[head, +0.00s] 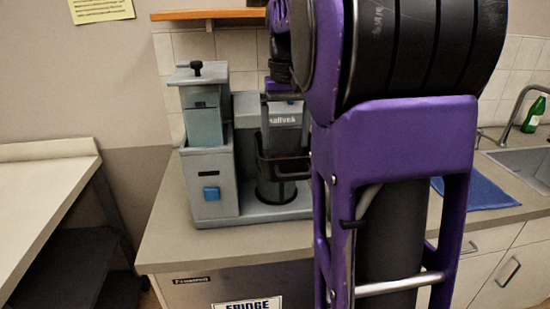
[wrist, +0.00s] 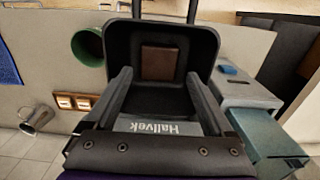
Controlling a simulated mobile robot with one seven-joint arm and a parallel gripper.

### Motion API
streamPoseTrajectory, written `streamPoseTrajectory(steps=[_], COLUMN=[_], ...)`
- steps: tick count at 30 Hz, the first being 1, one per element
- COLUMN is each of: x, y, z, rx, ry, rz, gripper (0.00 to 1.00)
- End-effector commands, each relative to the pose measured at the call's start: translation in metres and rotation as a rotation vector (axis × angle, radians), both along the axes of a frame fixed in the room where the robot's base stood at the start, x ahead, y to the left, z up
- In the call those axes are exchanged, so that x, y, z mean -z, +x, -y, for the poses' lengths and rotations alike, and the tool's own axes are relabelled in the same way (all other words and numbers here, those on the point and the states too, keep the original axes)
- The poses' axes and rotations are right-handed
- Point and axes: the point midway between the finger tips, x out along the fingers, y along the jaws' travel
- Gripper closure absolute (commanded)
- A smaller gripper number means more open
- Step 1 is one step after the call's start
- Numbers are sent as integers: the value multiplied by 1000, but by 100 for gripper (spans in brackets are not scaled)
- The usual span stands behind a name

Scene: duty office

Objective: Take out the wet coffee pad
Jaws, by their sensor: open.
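The wet coffee pad (wrist: 160,62) is a flat brown square lying in the black filter basket (wrist: 206,42) in the wrist view. In the head view the dark basket (head: 284,167) sits at the front of the grey coffee machine (head: 243,150); the pad is hidden inside it there. My gripper (wrist: 160,76) is open and empty, its two grey fingers apart and pointing toward the basket. The pad shows between and beyond the fingertips, with no clear contact. In the head view my gripper (head: 284,146) is over the basket, partly hidden by my purple arm.
A green-lined round container (wrist: 88,46) and a metal mug (wrist: 38,120) show in the wrist view. A blue cloth (head: 472,192), sink (head: 520,165) and green bottle (head: 533,115) are at right.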

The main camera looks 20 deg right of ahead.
Motion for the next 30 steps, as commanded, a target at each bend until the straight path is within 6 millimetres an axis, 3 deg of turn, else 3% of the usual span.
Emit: streamPoseTrajectory(steps=[9, 18, 30], x=[45, 49, 48], y=[2, 2, 2], z=[3, 3, 3], rx=[-1, -1, -1], ry=[1, 1, 1], rz=[-3, -2, -2], gripper=[12, 12, 82])
